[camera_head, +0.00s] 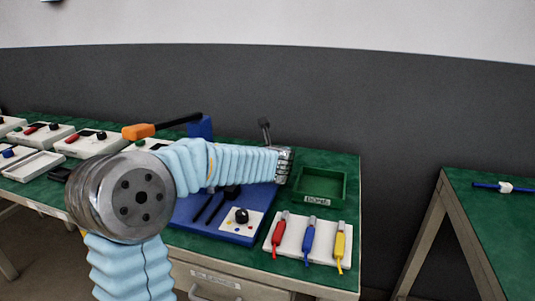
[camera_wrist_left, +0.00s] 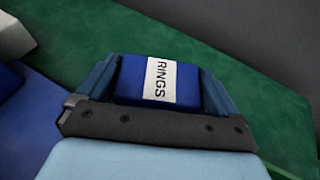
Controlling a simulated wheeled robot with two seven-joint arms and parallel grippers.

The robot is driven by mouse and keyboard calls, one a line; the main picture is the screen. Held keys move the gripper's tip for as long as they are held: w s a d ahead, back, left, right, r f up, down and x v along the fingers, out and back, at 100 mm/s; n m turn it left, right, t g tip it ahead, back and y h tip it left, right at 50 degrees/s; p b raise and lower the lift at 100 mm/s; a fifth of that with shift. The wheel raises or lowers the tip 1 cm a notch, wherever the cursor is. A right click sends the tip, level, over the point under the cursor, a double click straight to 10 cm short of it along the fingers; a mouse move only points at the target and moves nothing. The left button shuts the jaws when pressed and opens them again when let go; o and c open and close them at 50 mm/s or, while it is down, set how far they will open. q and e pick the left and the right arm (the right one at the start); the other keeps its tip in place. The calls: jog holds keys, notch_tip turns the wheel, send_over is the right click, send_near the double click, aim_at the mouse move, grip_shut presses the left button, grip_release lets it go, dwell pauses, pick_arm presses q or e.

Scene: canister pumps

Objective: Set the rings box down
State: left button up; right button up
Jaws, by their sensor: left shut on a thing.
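The rings box (camera_wrist_left: 140,78) is blue, with a white label reading RINGS. In the left wrist view it sits between the two fingers of my left gripper (camera_wrist_left: 163,82), which is shut on it. Green table surface (camera_wrist_left: 105,35) shows around the box. I cannot tell whether the box touches it. In the head view my left arm, in a light blue sleeve, reaches over the table (camera_head: 345,205) toward the dark green DONE tray (camera_head: 340,189). Its gripper and the rings box cannot be made out there. My right gripper is not in view.
A white tray (camera_head: 293,252) holds red, blue and yellow items in front of the DONE tray. An orange-handled tool (camera_head: 138,131) and several white boxes stand farther left. Another table (camera_head: 500,220) stands apart at right.

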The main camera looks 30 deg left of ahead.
pick_arm(q)
jog(key=shift+f+b, duration=0.3)
jog(key=shift+f, duration=0.1)
jog(key=o, duration=0.8)
